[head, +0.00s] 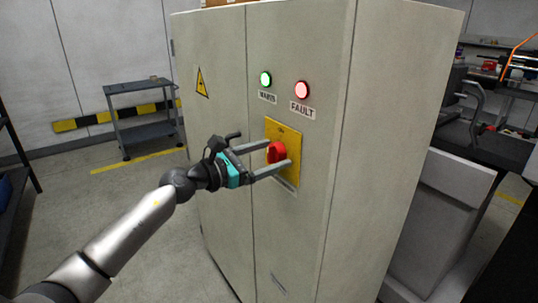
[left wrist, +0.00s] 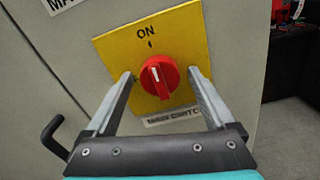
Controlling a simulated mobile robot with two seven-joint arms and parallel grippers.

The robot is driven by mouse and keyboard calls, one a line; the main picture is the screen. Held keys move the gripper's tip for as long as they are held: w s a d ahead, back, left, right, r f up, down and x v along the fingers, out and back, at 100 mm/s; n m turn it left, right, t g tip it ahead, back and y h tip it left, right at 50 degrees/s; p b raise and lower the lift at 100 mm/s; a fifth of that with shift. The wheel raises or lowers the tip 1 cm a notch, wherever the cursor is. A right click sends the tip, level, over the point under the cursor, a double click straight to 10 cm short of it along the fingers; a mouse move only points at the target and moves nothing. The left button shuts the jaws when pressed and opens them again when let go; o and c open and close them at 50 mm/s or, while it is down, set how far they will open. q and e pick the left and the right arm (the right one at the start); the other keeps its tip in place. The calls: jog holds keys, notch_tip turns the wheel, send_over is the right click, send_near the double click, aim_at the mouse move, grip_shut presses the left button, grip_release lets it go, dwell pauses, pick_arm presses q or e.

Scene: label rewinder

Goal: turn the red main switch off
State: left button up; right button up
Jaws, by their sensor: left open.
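The red main switch (head: 277,152) is a round knob on a yellow plate (head: 287,132) on the grey cabinet's front. In the left wrist view the knob (left wrist: 162,80) has a white mark pointing up, roughly towards the word ON on the plate (left wrist: 190,38). My left gripper (head: 279,154) is open, one finger on each side of the knob. In the left wrist view the fingertips (left wrist: 160,74) flank the knob with a visible gap on each side. My right gripper is not in view.
The cabinet (head: 300,240) has a lit green MAINS lamp (head: 265,79) and a lit red FAULT lamp (head: 302,90) above the plate. A grey cart (head: 140,86) stands at the back left. A machine on a bench (head: 470,140) is at the right. Open floor lies left of the cabinet.

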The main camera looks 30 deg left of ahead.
pick_arm(q)
jog(key=shift+c, duration=0.2)
jog(key=c, duration=1.3)
